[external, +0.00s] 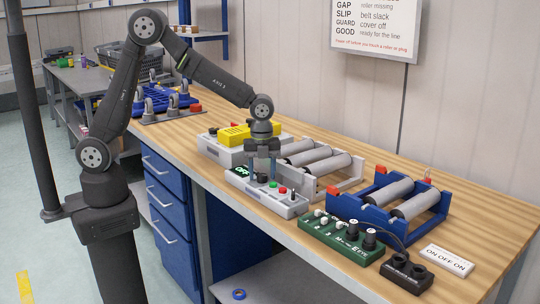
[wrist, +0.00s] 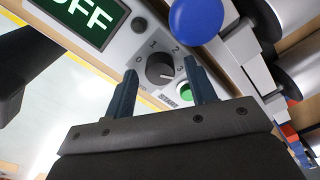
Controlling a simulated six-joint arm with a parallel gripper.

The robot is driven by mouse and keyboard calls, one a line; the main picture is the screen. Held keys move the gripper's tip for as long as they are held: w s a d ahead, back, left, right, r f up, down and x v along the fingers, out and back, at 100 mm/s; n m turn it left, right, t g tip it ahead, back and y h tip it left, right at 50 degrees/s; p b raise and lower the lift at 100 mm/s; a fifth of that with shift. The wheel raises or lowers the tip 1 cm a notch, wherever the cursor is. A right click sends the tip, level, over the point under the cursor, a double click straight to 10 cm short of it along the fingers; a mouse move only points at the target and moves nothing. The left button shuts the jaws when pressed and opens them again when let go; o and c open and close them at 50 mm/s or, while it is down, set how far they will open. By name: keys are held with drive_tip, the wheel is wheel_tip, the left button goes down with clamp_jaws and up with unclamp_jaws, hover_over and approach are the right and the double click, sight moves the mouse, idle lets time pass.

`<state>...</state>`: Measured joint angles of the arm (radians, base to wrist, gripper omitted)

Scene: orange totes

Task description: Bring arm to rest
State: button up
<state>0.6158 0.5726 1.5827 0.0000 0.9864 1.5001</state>
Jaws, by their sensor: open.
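My gripper (external: 262,176) points down over the light grey control box (external: 290,211) on the bench, with its two dark blue fingers apart. In the wrist view my gripper (wrist: 160,82) is open, and a black rotary knob (wrist: 160,68) with numbers around it shows between the fingertips. I cannot tell whether the fingers touch it. The box's display (wrist: 88,18) reads OFF. A green button (wrist: 183,91) marked START sits beside the right finger. A blue round knob or button (wrist: 196,18) shows at the top.
Grey rollers (external: 318,157) and a blue roller frame (external: 385,203) stand right of the box. A green panel with black knobs (external: 340,240) and a black socket block (external: 406,272) lie near the front edge. A yellow-topped unit (external: 248,132) stands behind.

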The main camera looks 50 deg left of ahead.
drive_tip(key=n, duration=0.5)
drive_tip(key=shift+n, duration=0.3)
drive_tip(key=n, duration=0.4)
drive_tip(key=shift+n, duration=0.3)
idle(1.2)
